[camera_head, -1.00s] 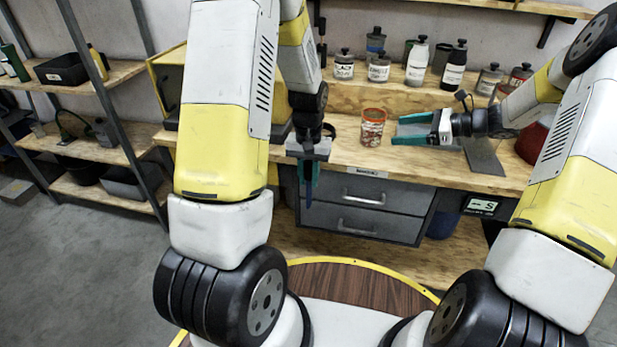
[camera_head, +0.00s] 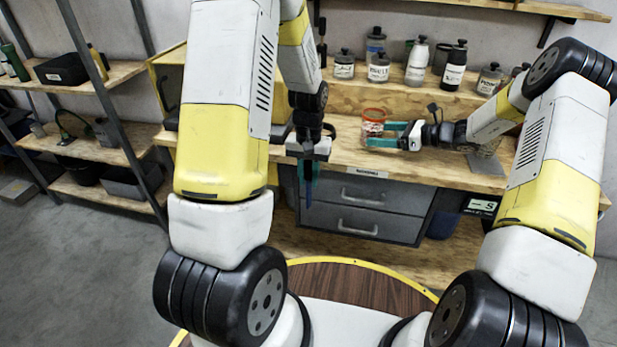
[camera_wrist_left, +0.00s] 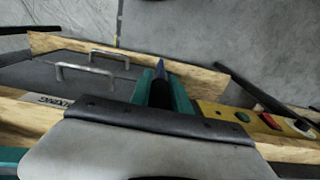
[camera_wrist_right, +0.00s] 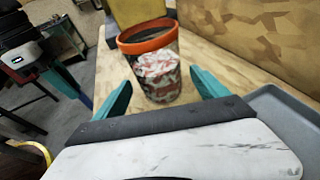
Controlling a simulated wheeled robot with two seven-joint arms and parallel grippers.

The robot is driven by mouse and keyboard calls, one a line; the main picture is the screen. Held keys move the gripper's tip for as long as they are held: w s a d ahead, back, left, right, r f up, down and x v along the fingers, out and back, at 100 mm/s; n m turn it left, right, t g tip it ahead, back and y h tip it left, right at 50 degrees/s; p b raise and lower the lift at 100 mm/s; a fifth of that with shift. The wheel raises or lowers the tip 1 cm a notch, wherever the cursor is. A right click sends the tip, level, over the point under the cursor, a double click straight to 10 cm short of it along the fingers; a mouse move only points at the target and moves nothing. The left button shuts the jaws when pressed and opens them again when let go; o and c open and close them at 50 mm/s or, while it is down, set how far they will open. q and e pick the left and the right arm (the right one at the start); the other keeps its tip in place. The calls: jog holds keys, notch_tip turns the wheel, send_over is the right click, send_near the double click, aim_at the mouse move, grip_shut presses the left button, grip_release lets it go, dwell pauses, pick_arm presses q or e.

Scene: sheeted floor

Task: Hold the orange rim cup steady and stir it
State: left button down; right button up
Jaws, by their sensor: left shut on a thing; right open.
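The orange rim cup (camera_head: 373,124) stands upright on the wooden bench, with red and white contents. In the right wrist view the cup (camera_wrist_right: 157,75) sits between the two teal fingers of my right gripper (camera_wrist_right: 158,98). My right gripper (camera_head: 386,134) is open, with its fingers reaching to the cup on both sides; I cannot tell whether they touch it. My left gripper (camera_head: 309,165) points down in front of the bench edge. It is shut on a thin tool with a dark handle and blue tip (camera_wrist_left: 160,72), left of the cup.
Bottles (camera_head: 378,68) and jars line the raised ledge behind the cup. A grey tray (camera_wrist_right: 285,115) lies on the bench beside my right gripper. Grey drawers (camera_head: 362,205) are under the bench. A shelf rack (camera_head: 85,150) stands at the left.

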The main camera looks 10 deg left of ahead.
jog(key=shift+x, duration=1.15)
